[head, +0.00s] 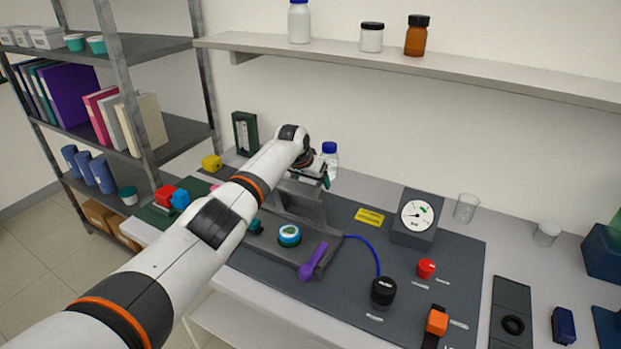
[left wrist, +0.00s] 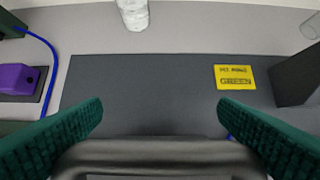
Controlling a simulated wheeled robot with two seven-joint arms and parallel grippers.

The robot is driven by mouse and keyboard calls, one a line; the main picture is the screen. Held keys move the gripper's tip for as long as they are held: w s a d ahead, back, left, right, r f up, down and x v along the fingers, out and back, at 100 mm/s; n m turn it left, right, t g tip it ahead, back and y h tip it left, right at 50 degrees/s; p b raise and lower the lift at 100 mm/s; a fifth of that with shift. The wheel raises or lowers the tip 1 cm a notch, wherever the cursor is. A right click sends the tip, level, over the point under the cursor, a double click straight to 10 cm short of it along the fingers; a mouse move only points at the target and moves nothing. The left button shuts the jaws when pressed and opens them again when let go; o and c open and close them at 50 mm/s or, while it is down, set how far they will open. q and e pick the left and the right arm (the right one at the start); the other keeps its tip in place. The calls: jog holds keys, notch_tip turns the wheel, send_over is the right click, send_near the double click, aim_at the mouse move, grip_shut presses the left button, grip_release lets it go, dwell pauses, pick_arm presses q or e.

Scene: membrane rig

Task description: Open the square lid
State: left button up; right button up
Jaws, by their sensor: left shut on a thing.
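A dark grey square lid (head: 298,205) stands tilted up at the back of the grey rig base (head: 270,240). My left gripper (head: 322,178) is at its upper edge, partly hidden by my wrist. A round blue-and-green part (head: 289,235) sits uncovered in the base, in front of the lid. A purple lever (head: 313,262) is at the base's front right. My right gripper is out of view.
A white bottle with a blue cap (head: 330,158) stands behind the gripper. A gauge box (head: 416,217), a black knob (head: 383,291) and a red knob (head: 426,268) are to the right. A blue tube (head: 372,252) runs from the base. A shelf (head: 420,67) hangs above.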

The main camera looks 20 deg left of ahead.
pick_arm(q)
jog(key=shift+s+d+f+g, duration=0.15)
jog(key=shift+f+g, duration=0.15)
jog(key=shift+f, duration=0.35)
jog(key=o, duration=1.1)
jog(key=v, duration=0.7)
jog(key=b+v, duration=0.1)
jog(key=v, duration=0.3)
jog(key=shift+r, duration=0.45)
